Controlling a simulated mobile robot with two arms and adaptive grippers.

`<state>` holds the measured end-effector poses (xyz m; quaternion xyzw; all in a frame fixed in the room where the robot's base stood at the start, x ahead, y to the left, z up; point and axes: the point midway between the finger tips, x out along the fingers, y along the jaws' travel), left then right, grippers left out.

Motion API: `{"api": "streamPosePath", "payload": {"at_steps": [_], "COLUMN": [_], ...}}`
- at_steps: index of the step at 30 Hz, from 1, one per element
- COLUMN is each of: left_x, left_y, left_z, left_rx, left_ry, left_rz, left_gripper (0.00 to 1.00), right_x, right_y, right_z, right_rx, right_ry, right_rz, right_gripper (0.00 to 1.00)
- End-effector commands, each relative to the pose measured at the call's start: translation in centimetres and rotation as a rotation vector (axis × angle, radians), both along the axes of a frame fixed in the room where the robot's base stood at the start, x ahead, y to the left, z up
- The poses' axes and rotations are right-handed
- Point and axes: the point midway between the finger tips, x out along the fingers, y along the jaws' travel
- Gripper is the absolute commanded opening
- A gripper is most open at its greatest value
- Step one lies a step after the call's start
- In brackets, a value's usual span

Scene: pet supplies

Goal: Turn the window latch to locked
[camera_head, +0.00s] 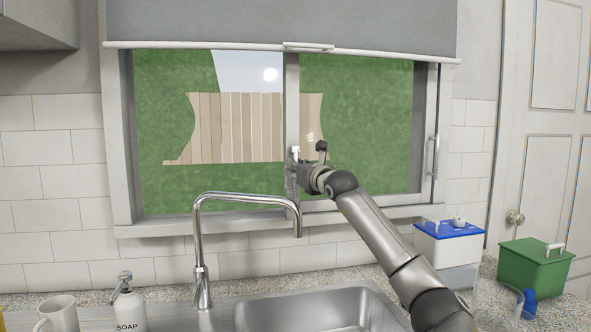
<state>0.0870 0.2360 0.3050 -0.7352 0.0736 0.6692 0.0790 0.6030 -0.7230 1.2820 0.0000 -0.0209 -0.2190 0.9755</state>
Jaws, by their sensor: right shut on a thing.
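The window (210,185) is above the sink, with a grey centre post (291,90) between its two panes. The window latch (295,153) is a small light piece on that post, mostly hidden by my right gripper. My right gripper (297,170) is at the post, at the latch, and is shut on it. My arm reaches up to it from the lower right. The angle of the latch is too small and covered to tell. My left gripper is not in view.
A tall faucet (200,240) rises in front of the window, left of my right gripper. The sink (310,309) lies below. A soap bottle (128,308) and mug (58,314) stand left; a blue-lidded box (448,243) and green box (536,266) stand right. A grey blind (280,20) hangs above.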

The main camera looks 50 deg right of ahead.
Motion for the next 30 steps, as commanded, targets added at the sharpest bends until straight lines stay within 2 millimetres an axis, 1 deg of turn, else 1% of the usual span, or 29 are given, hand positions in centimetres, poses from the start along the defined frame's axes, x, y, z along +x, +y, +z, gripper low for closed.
{"api": "streamPosePath", "payload": {"at_steps": [3, 4, 8, 9, 20, 30], "left_x": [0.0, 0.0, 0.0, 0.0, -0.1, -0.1], "left_y": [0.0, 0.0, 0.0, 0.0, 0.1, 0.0], "left_z": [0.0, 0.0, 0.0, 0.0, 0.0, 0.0], "left_rx": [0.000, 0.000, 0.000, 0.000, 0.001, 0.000], "left_ry": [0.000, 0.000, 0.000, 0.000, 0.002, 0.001], "left_rz": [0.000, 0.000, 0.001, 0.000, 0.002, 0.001], "left_gripper": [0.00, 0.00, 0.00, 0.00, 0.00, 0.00], "right_x": [0.0, 0.0, 0.1, 0.1, 0.0, -1.7], "right_y": [0.0, 0.1, 0.1, 0.1, 0.1, 0.4], "right_z": [0.1, 0.0, -0.1, -0.1, -0.3, -0.6], "right_rx": [-0.010, -0.010, -0.006, -0.006, -0.001, 0.000], "right_ry": [0.004, 0.004, 0.005, 0.005, 0.007, 0.008], "right_rz": [0.000, 0.000, 0.001, 0.002, 0.002, -0.004], "right_gripper": [0.00, 0.16, 0.33, 0.35, 0.35, 0.35]}}
